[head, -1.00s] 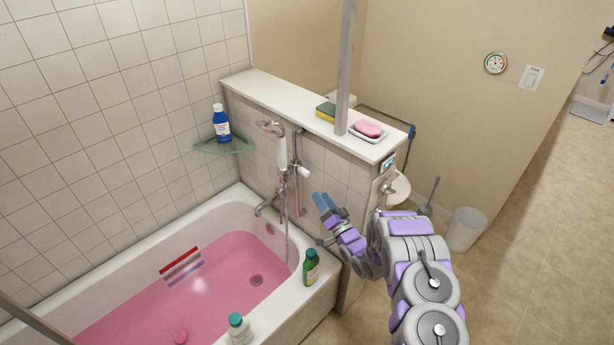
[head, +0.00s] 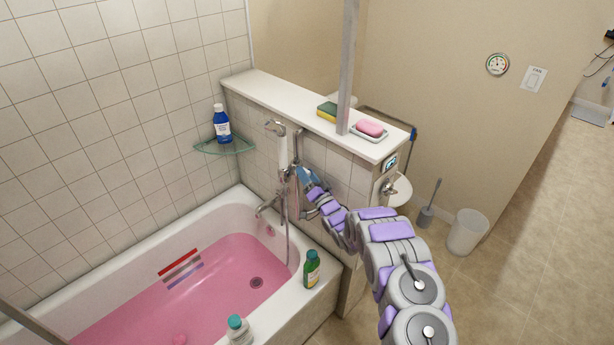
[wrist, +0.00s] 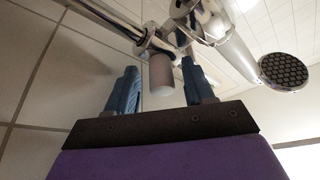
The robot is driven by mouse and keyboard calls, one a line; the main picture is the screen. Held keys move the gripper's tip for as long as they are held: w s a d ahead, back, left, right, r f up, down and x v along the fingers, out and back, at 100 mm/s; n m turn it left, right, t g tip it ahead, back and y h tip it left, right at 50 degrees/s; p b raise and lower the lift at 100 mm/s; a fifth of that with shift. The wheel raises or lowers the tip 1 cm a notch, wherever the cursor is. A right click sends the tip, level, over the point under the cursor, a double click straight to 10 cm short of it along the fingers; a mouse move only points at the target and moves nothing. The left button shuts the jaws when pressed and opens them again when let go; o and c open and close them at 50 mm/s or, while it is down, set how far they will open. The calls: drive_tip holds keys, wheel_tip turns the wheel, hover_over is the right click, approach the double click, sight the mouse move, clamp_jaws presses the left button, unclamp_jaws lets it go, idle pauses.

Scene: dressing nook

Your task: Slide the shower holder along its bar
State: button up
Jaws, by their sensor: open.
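The chrome shower holder (wrist: 152,42) sits on its bar (wrist: 108,17) in the wrist view, with a pale grey cylindrical knob (wrist: 161,76) sticking out of it. My gripper (wrist: 160,68) is open, with one blue finger on each side of the knob. Gaps show between the knob and both fingers. The hand shower's head (wrist: 284,71) is at the right of the wrist view. In the head view my gripper (head: 303,175) is at the bar (head: 297,143), beside the hand shower (head: 283,148). The fingers largely hide the holder there.
The tub (head: 215,217) holds pink water. A green bottle (head: 312,268) and a white bottle (head: 239,330) stand on its rim. A blue bottle (head: 221,124) stands on a glass corner shelf (head: 213,147). The ledge (head: 285,100) carries a sponge and a soap dish, with a post (head: 347,70).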

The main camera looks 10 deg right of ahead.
clamp_jaws()
idle(0.3)
drive_tip(key=shift+f, duration=0.1)
